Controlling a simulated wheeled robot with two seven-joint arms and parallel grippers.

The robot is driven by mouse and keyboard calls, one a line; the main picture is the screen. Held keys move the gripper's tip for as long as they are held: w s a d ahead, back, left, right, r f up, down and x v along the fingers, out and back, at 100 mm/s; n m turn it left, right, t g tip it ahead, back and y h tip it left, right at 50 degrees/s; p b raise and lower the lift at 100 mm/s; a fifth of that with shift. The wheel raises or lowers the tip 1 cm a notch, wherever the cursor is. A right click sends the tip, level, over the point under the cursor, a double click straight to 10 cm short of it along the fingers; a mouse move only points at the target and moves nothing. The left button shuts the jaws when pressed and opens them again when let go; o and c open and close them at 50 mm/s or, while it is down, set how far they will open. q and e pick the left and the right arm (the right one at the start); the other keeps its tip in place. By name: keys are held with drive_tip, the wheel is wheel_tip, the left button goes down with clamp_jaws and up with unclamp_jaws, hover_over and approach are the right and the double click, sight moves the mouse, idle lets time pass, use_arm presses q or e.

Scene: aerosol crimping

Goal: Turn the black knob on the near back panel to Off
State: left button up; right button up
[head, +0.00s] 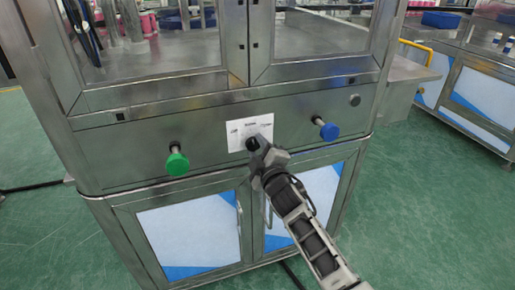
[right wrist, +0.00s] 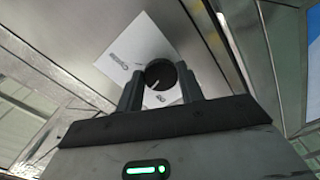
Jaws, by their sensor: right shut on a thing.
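The black knob (head: 252,144) sits on a white label (head: 238,132) in the middle of the steel panel (head: 120,150). It also shows in the right wrist view (right wrist: 161,74) as a round black dial with a pale pointer line. My right gripper (head: 258,148) is at the knob, and in the right wrist view its two fingers (right wrist: 160,92) stand on either side of it, shut on it. The label print is too small to read surely. My left gripper is in neither view.
A green button (head: 177,163) sticks out of the panel to the left of the knob, and a blue button (head: 328,131) to the right. Glass doors are above the panel, cabinet doors (head: 190,235) below. Green floor (head: 420,220) is clear at the right.

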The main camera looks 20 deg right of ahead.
drive_tip(key=n, duration=0.3)
drive_tip(key=shift+n, duration=0.4)
drive_tip(key=shift+r+n, duration=0.1)
drive_tip(key=shift+n, duration=1.8)
drive_tip(key=o, duration=1)
drive_tip(key=shift+s, duration=0.1)
drive_tip(key=s, duration=1.5)
drive_tip(key=shift+s+d+p, duration=0.35)
